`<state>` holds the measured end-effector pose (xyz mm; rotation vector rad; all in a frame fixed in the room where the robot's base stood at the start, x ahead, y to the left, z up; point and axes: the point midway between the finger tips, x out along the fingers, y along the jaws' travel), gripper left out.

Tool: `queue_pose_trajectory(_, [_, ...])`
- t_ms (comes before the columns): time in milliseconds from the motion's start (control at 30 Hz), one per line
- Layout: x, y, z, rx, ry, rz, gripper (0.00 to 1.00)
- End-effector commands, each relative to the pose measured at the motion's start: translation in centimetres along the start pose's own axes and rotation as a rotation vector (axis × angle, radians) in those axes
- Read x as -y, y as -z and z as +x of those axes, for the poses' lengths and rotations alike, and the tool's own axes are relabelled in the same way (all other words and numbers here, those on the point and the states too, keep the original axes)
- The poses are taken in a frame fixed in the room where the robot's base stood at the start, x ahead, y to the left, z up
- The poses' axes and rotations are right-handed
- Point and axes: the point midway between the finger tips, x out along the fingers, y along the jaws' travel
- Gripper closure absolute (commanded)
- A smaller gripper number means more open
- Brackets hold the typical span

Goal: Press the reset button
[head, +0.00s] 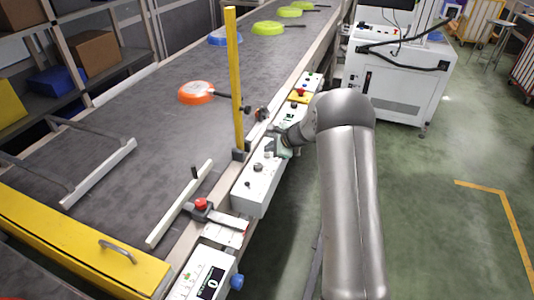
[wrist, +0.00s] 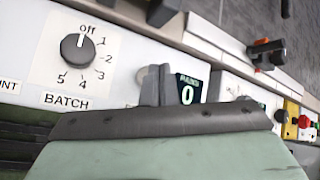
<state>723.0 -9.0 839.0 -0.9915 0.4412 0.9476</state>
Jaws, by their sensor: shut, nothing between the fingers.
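My gripper (wrist: 157,85) is shut and empty. I cannot read a reset label; the panel below the fingertips is covered by my gripper body. I cannot tell whether the fingertips touch the panel. In the head view my gripper (head: 276,142) is at the control box (head: 256,193) along the conveyor's right edge.
A yellow post (head: 233,85) rises beside my gripper. Another red button (head: 299,91) on yellow lies beyond.

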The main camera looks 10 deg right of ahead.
Motion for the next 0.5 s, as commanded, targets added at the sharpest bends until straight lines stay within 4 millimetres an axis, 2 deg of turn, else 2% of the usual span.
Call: queue_pose_trajectory(500, [0.58,-0.56,-0.73,0.001,0.002,0.001,1.0])
